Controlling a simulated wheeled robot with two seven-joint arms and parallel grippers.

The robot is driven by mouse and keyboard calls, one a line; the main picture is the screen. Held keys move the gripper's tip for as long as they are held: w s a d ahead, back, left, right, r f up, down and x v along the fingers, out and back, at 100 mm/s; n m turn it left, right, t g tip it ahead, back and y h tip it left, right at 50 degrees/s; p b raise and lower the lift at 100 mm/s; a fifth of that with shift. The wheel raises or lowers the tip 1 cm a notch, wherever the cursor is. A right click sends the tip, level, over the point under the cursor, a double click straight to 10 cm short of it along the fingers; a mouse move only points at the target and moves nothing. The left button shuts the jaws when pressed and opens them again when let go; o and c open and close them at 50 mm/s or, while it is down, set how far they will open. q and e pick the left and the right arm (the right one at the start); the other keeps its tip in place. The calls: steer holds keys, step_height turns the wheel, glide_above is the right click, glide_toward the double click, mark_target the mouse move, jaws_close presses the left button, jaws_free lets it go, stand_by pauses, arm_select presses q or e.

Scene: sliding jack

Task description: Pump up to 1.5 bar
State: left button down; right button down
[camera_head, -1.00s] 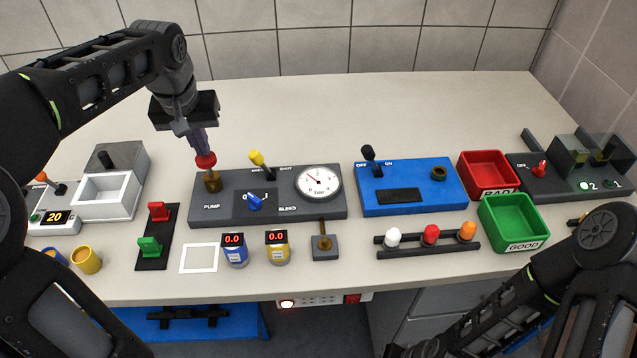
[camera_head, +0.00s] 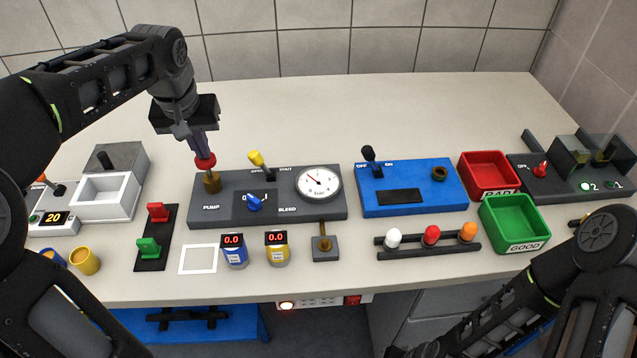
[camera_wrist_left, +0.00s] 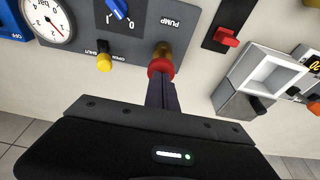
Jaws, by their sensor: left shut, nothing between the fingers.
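The grey pump panel (camera_head: 222,214) carries a red-topped pump plunger (camera_head: 205,162) on a brass base (camera_head: 212,183) at its left end. The round gauge (camera_head: 318,183) reads in bar; its needle points to the upper left, the exact value too small to tell. A blue knob (camera_head: 254,203) and a yellow-tipped lever (camera_head: 257,158) by OPEN and SHUT sit between. My left gripper (camera_head: 203,152) is shut and empty, pointing down with its fingertips at the red knob; the left wrist view also shows the red knob (camera_wrist_left: 161,68). My right gripper is out of the picture.
A blue switch panel (camera_head: 412,202) stands to the right, with a red BAD tray (camera_head: 488,172) and a green GOOD tray (camera_head: 515,222) beyond. Blue and yellow cans with displays (camera_head: 234,252) stand in front. The table behind the panels is clear.

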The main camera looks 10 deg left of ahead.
arm_select(q)
steer(key=shift+r, duration=0.15)
steer(key=p+v, duration=0.2)
steer(key=v, duration=0.1)
steer(key=w+p+v, duration=0.1)
steer(key=p+v, duration=0.1)
steer(key=p, duration=0.1)
steer(key=shift+a+r, duration=0.2)
steer(key=shift+r, duration=0.3)
steer(key=shift+f, duration=0.1)
